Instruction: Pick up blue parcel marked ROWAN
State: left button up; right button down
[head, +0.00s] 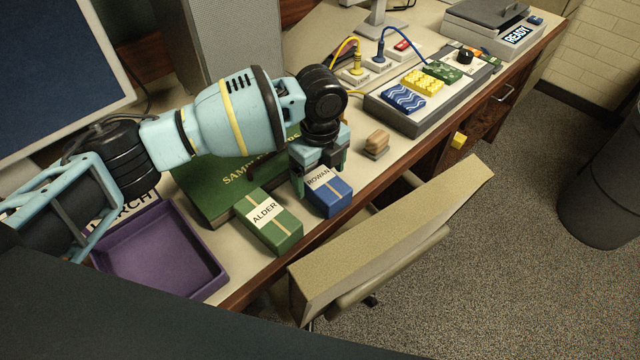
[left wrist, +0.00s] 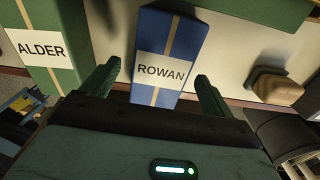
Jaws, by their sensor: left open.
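The blue parcel marked ROWAN (head: 334,198) lies on the desk near its front edge, right of a green parcel marked ALDER (head: 276,228). My left gripper (head: 318,178) is over the blue parcel, pointing down, and hides part of its far end. In the left wrist view the blue parcel (left wrist: 168,52) lies between the two open fingers of the left gripper (left wrist: 157,88), with a gap on each side. The ALDER parcel (left wrist: 62,62) is left of the fingers there. My right gripper is not in view.
A green book (head: 205,190) lies behind the parcels. A purple tray (head: 200,285) stands at left. A wooden-handled stamp (head: 377,142) is right of the gripper, with a grey board (head: 418,123) beyond. A chair (head: 390,235) stands at the desk's front.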

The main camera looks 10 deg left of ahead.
pick_arm(q)
jog(key=shift+f, duration=1.15)
jog(key=c, duration=1.1)
jog(key=shift+r, duration=0.1)
jog(key=shift+c, duration=0.9)
jog(key=shift+r, duration=0.1)
